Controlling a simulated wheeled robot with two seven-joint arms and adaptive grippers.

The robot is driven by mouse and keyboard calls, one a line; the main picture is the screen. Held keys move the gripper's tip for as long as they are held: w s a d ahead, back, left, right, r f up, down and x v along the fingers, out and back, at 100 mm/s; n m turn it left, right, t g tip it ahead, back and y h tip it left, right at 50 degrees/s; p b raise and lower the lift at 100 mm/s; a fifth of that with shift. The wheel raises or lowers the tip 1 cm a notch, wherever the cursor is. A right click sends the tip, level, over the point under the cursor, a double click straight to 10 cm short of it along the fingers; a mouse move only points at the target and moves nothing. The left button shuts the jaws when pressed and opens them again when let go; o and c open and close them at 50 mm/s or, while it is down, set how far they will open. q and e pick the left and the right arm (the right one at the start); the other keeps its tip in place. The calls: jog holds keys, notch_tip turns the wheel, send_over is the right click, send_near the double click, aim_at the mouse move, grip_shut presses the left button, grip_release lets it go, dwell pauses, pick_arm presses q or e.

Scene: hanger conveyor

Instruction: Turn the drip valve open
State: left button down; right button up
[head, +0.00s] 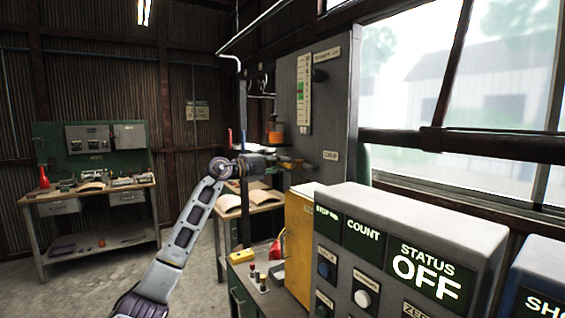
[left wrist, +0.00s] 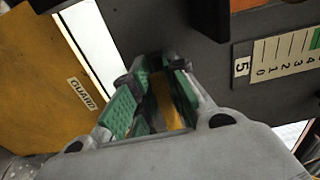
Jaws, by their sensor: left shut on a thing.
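My left gripper (head: 280,162) reaches right toward the grey panel, beside the DRIP label (head: 330,155). The drip valve (head: 300,164) shows as a small yellowish piece at the fingertips, mostly hidden by the gripper. In the left wrist view the green-padded fingers of the left gripper (left wrist: 153,75) are shut around a yellow piece, the drip valve (left wrist: 163,96). How far the valve is turned cannot be told. My right gripper is not in view.
A grey control box (head: 430,215) reading STATUS OFF stands at front right, beside a yellow guard (head: 298,240). An orange-filled cup (head: 275,133) sits above the gripper. A gauge scale (head: 304,95) is on the panel. A workbench (head: 95,192) stands at far left.

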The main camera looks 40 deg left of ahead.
pick_arm(q)
jog(key=c, duration=1.4)
grip_release()
jog(key=shift+f, duration=0.1)
jog(key=shift+s, duration=0.1)
jog(key=v, duration=1.2)
dwell(0.5)
